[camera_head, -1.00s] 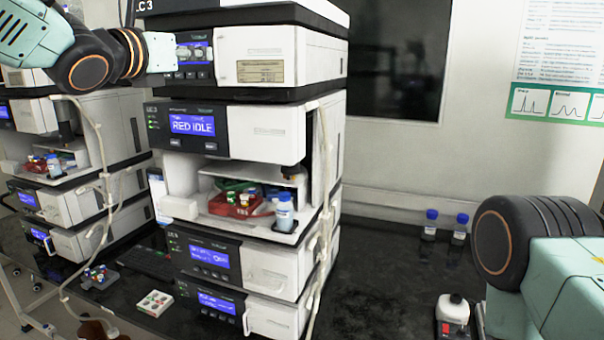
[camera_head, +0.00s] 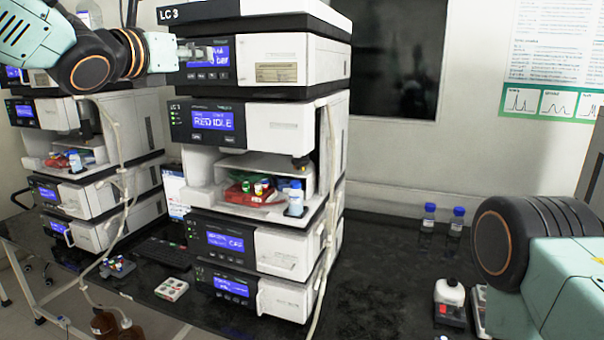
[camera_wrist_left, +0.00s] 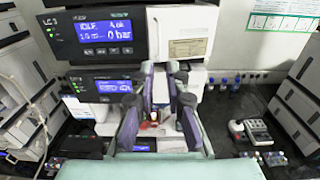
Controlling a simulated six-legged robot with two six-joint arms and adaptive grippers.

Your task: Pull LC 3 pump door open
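The LC 3 pump is the module at the top of the middle stack. Its white door (camera_head: 288,62), with a pale label, looks closed beside the blue display (camera_head: 221,56). My left gripper (camera_head: 205,52) is in front of the pump's display, left of the door, and hides part of the screen. In the left wrist view its fingers (camera_wrist_left: 160,68) are apart with a gap between them, below the door's lower left. My right gripper is out of view.
Below the pump is a module reading RED IDLE (camera_head: 212,121), then an open bay with vials and a blue-capped bottle (camera_head: 296,198). Another stack (camera_head: 95,160) stands to the left. My right arm is at the right edge.

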